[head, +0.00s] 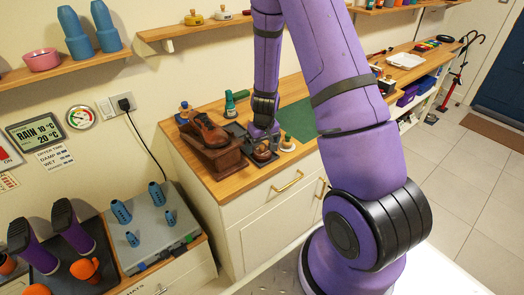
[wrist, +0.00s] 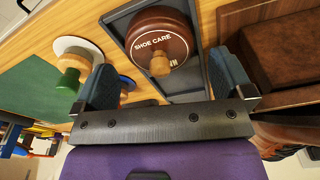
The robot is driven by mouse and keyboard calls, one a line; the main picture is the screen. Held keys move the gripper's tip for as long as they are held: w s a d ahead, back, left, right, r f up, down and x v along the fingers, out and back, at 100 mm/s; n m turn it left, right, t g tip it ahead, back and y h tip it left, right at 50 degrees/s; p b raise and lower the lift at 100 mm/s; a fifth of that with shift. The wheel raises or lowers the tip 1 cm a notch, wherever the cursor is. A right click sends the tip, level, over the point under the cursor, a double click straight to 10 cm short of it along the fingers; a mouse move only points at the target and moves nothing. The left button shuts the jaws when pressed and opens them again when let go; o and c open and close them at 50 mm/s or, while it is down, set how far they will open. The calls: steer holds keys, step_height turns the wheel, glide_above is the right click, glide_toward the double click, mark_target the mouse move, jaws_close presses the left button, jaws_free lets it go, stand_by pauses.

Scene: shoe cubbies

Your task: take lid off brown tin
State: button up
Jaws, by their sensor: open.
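The brown tin (head: 263,155) stands on the wooden counter in the head view, partly hidden by my gripper (head: 264,135). In the wrist view its round brown lid (wrist: 150,33) reads "SHOE CARE" and has a small wooden knob (wrist: 160,64). The lid sits on the tin; the tin's body is mostly hidden. My gripper (wrist: 164,76) is open, with one blue-grey finger on each side of the knob in the picture. The knob shows between the fingers with gaps on both sides, and I see no contact.
The tin sits in a dark tray (wrist: 192,62). A wooden-knobbed white disc (wrist: 72,46) lies left of it in the wrist view. A wooden box (head: 213,158) bearing a brown shoe (head: 208,130) stands left in the head view. A green mat (head: 297,116) lies behind.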

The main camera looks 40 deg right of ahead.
steer(key=shift+f, duration=0.65)
steer(key=shift+c, duration=0.2)
steer(key=c, duration=0.9)
steer(key=shift+r, duration=0.1)
